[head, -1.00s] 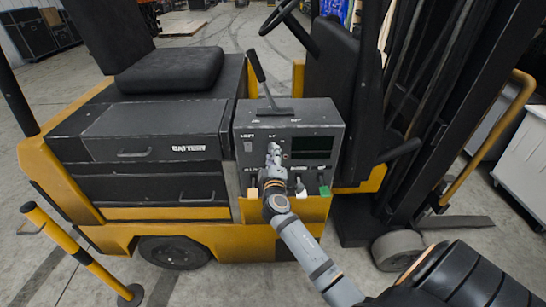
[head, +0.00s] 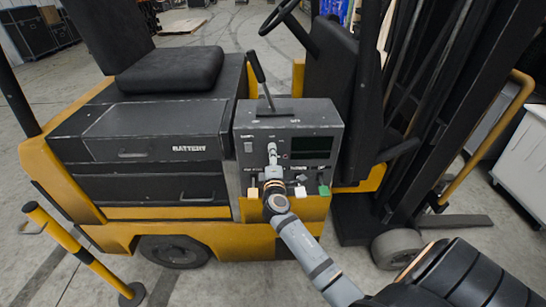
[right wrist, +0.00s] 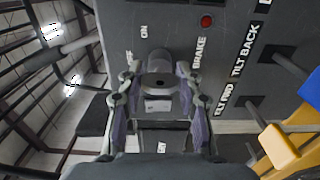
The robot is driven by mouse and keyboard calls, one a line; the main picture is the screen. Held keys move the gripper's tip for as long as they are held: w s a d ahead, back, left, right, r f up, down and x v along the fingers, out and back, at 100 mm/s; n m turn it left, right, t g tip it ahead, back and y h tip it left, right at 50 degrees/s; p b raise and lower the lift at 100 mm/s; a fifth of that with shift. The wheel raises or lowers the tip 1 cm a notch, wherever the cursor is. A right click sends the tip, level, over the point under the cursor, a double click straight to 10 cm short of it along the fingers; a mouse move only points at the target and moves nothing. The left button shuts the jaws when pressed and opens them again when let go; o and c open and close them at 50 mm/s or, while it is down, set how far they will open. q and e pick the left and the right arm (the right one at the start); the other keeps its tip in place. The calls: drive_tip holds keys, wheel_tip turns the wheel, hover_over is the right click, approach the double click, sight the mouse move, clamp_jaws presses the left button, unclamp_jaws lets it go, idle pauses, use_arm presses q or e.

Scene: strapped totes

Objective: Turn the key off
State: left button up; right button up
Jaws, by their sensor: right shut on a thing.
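The key (right wrist: 158,82) is on the dark control panel (head: 312,133) of the yellow and black forklift. My right gripper (head: 272,150) points straight at the panel. In the right wrist view, my right gripper (right wrist: 157,92) has its two fingers on either side of the key and is shut on it. The "ON" label shows just above the key, and the "OFF" label beside it is partly hidden by a finger. In the head view the gripper hides the key. My left gripper is not in view.
A red button (right wrist: 207,21) sits beside the key near the "BRAKE" label. A tall lever (head: 258,72) stands on top of the panel. A yellow-black post (head: 72,246) is at the lower left.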

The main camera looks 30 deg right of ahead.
drive_tip(key=shift+f, duration=0.1)
drive_tip(key=o, duration=1.1)
drive_tip(key=shift+o, duration=0.2)
drive_tip(key=shift+a, duration=0.1)
drive_tip(key=v, duration=1.2)
